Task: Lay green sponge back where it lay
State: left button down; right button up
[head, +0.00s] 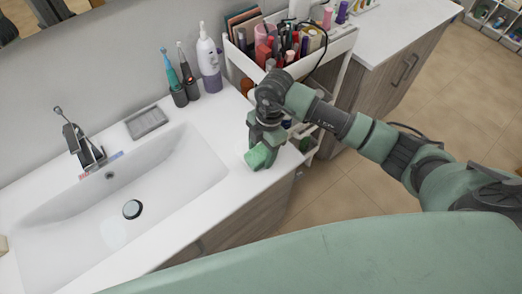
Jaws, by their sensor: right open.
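The green sponge (260,157) shows as a light green block at the white counter's front right edge, beside the sink. My right gripper (262,147) points down right over it, and its jaws are open. The gripper's green and dark body hides the sponge's upper side. I cannot tell whether the fingers touch the sponge. My left gripper is not in view.
The sink (185,170) lies to the left, with a faucet (85,145) and a grey soap dish (146,122) behind it. Electric toothbrushes (175,80) and a white-and-purple bottle (209,65) stand at the back. A white cart (342,45) full of cosmetics stands right behind my right arm.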

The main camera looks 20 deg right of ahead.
jog(key=shift+s+d+f, duration=0.1)
jog(key=shift+s+f, duration=0.45)
jog(key=shift+f, duration=0.05)
jog(key=shift+r, duration=0.3)
jog(key=shift+w+r, duration=0.15)
jog(key=shift+r, duration=0.15)
notch_tip(320, 180, up, 12)
jog(key=d+b, duration=0.1)
jog(key=b, duration=0.2)
jog(key=shift+w+d, duration=0.3)
jog(key=shift+w, duration=0.15)
jog(key=shift+a, duration=0.1)
